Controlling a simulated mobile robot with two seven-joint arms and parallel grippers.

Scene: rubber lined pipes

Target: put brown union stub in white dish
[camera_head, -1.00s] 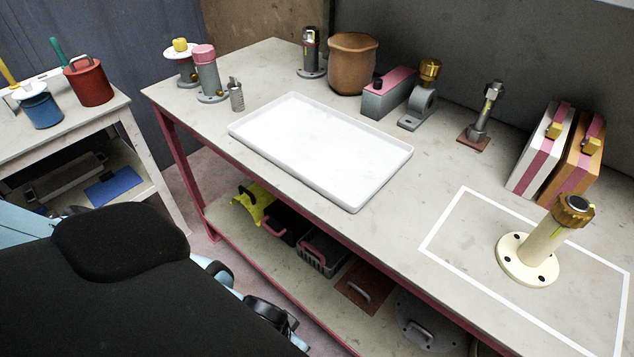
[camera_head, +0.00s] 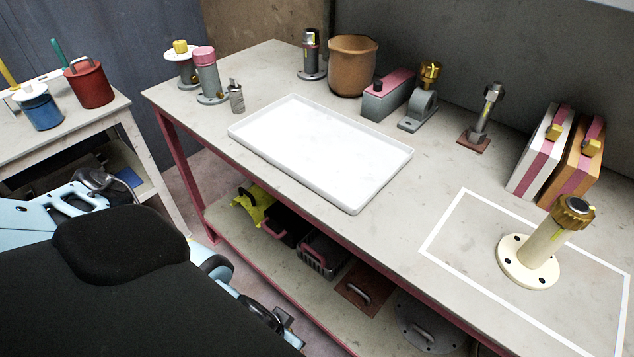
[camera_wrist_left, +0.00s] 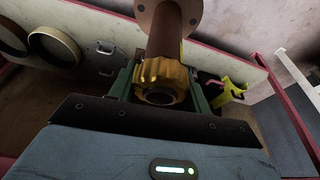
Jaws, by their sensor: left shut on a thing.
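The brown union stub (camera_wrist_left: 175,32) is in the left wrist view, a brown pipe with a round flange at the top of the picture and a gold ribbed nut (camera_wrist_left: 160,78) at its near end. My left gripper (camera_wrist_left: 161,92) is shut on it, with green fingers on either side of the nut. The white dish (camera_head: 320,150), a shallow rectangular tray, lies empty on the bench in the head view. The stub does not show in the head view, and I cannot make out my right gripper.
The bench (camera_head: 420,185) has bare room right of the dish. A cream flanged stub (camera_head: 540,245) stands in a white outline. A lower shelf (camera_head: 315,290) holds several items.

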